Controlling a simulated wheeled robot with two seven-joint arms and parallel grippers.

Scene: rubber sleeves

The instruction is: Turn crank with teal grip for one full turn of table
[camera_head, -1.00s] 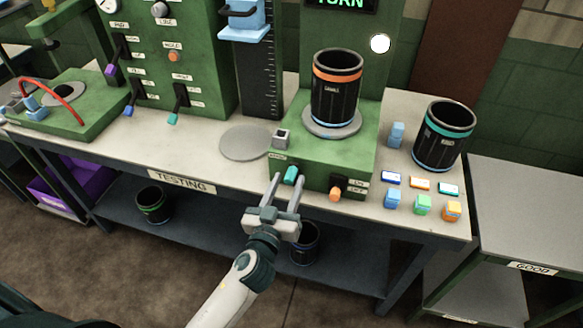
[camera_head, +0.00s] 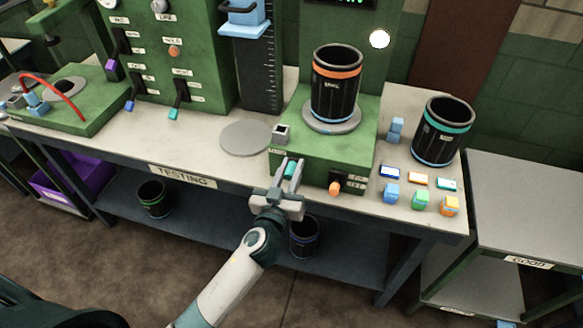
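The crank's teal grip (camera_head: 291,170) is at the front of a green turntable unit (camera_head: 325,150) on the bench. My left gripper (camera_head: 291,168) has its fingers on both sides of the grip, closed in on it. The crank's arm is mostly hidden by the fingers. The round grey table (camera_head: 332,120) on top of the unit carries a black sleeve (camera_head: 336,98) with an orange band, standing upright. My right gripper is not in view.
An orange knob (camera_head: 335,188) sits on the unit's front, right of the grip. A teal-banded sleeve (camera_head: 441,145) and several small coloured blocks (camera_head: 421,200) stand to the right. A flat grey disc (camera_head: 245,138) lies left. A shelf (camera_head: 230,235) runs below.

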